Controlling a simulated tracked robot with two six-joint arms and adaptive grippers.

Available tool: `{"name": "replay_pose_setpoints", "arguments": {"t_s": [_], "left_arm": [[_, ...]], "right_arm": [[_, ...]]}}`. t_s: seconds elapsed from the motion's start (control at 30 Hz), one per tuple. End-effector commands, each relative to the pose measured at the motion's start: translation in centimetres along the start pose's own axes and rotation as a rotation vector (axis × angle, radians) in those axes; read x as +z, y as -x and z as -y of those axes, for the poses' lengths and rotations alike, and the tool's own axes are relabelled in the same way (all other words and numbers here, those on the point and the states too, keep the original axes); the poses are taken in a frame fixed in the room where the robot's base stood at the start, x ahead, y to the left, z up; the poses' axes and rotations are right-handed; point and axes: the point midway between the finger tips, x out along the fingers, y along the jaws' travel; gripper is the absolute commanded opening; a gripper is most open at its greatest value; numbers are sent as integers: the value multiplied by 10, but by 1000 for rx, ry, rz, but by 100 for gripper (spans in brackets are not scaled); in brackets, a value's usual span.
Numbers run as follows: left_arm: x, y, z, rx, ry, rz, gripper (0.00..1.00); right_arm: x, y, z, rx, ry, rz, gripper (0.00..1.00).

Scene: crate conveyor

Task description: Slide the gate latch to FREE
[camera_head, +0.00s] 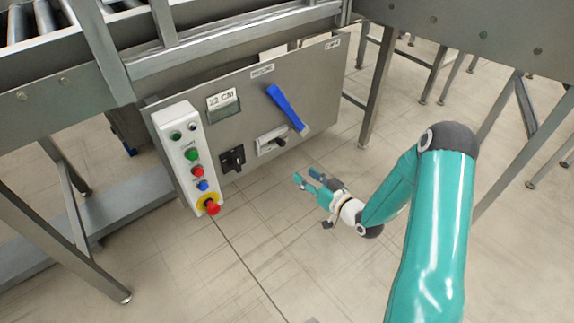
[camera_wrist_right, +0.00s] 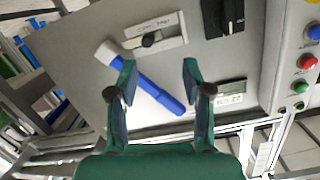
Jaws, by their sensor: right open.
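A pale slide plate with a small dark knob, which looks like the gate latch (camera_head: 271,140), sits low on the grey panel. It also shows at the top of the right wrist view (camera_wrist_right: 155,37), with its knob left of the slot's middle there; its lettering is too small to read. My right gripper (camera_head: 306,177) is open and empty, in front of the panel, below and right of the latch in the head view. In the right wrist view its two fingers (camera_wrist_right: 158,64) stand apart, pointing towards the latch, not touching it. My left gripper is not in view.
A blue lever (camera_head: 286,107) slants close above the latch and passes behind the fingers in the wrist view. A black rotary switch (camera_head: 232,158) and a white button box (camera_head: 178,145) are to the left. Tiled floor (camera_head: 290,230) is clear below.

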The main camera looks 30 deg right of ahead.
Motion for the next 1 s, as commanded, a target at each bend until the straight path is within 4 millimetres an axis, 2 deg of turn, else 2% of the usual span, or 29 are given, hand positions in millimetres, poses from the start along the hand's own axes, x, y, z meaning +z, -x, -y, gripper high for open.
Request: {"name": "replay_pose_setpoints", "arguments": {"t_s": [0.03,0.1,0.27,0.43,0.57,1.0], "left_arm": [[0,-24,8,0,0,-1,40],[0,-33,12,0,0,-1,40],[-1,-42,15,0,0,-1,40],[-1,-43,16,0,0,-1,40],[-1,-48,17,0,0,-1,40],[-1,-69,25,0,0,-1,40]], "right_arm": [[12,2,-16,-2,19,-44,50],[8,6,-25,-12,40,-90,50],[2,10,-33,-28,65,-144,50],[-2,-2,-33,-33,70,-152,50],[-5,-22,-32,-33,69,-153,50],[-17,-114,-29,-32,68,-151,50]]}}
